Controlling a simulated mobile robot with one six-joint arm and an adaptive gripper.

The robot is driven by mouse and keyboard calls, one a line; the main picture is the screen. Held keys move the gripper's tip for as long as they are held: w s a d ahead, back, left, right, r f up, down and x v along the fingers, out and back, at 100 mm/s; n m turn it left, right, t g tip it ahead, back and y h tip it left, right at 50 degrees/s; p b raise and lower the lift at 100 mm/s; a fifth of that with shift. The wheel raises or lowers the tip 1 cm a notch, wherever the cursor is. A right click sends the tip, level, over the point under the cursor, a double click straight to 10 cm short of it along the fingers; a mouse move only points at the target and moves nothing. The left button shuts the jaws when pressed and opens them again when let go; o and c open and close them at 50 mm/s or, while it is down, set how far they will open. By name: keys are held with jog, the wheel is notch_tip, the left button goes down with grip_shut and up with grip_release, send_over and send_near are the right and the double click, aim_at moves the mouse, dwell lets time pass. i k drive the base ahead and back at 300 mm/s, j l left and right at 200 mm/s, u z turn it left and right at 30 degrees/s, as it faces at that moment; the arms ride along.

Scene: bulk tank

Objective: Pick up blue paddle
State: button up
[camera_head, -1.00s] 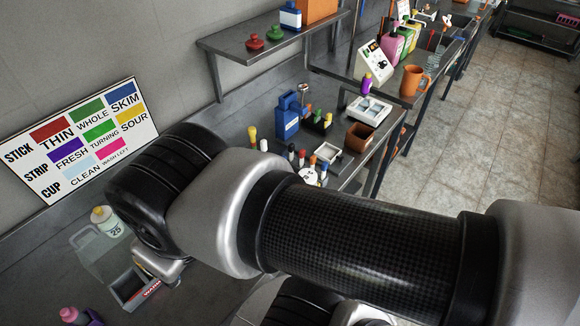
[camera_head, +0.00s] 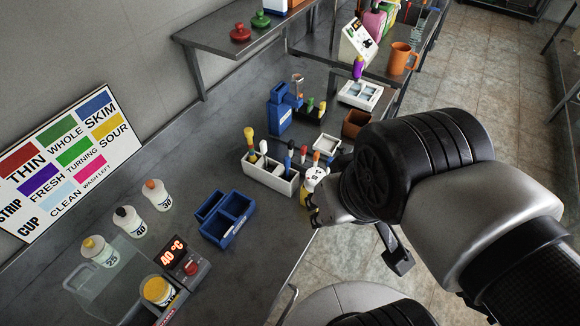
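A white rack (camera_head: 262,177) stands on the grey bench and holds several small upright paddles with coloured tops. One with a dark blue top, which looks like the blue paddle (camera_head: 289,149), stands in it between a white-topped one and orange or red ones. My gripper (camera_head: 318,212) is at the end of my arm, just right of and in front of the rack, close to a white round item (camera_head: 316,177). Its fingers are small and partly hidden by my own wrist, so I cannot tell whether they are open or hold anything.
A blue divided tray (camera_head: 225,218) sits left of the rack. A red display (camera_head: 175,252) and several white bottles (camera_head: 157,195) stand further left. Behind the rack are a blue container (camera_head: 279,112), a brown box (camera_head: 356,124) and a white tray (camera_head: 360,94). A shelf (camera_head: 240,50) overhangs the back.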

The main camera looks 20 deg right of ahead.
aim_at(288, 160)
jog(key=k+u, duration=0.1)
jog(key=u, duration=0.4)
jog(key=j+u, duration=0.15)
jog(key=u, duration=0.3)
jog(key=k+j+u, duration=0.1)
jog(key=u, duration=0.4)
jog(key=k+z, duration=0.1)
jog(key=z, duration=1.4)
jog(key=i+l+u, duration=0.15)
jog(key=i+l, duration=0.3)
jog(key=i+l+u, duration=0.2)
jog(key=i+l, duration=0.2)
jog(key=l, duration=0.15)
